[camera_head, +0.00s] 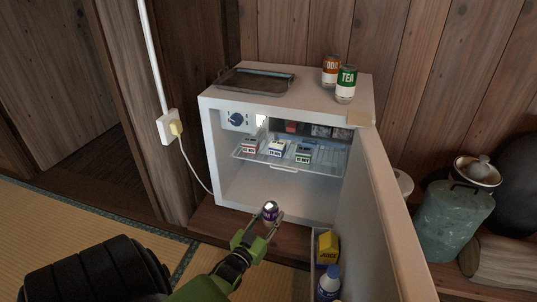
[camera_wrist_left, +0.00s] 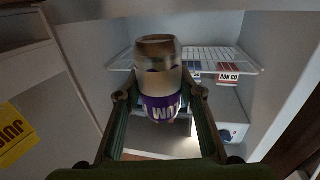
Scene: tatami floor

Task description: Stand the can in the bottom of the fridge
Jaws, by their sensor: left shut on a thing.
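A small can (camera_head: 270,211) with a purple and white label is held by my left gripper (camera_head: 262,228) in front of the open fridge (camera_head: 207,137). In the left wrist view the can (camera_wrist_left: 160,78) sits between the two fingers of my left gripper (camera_wrist_left: 158,98), with a pale metal end showing. The fridge's bottom compartment (camera_head: 275,188), under the wire shelf (camera_head: 290,158), looks empty. The can is low, at about the height of the fridge's front opening. My right gripper is in neither view.
The fridge door (camera_head: 385,215) stands open to the right, with a yellow carton (camera_head: 327,245) and a bottle (camera_head: 329,281) in its racks. Small boxes stand on the wire shelf. Two cans (camera_head: 345,84) and a tray (camera_head: 257,79) are on top.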

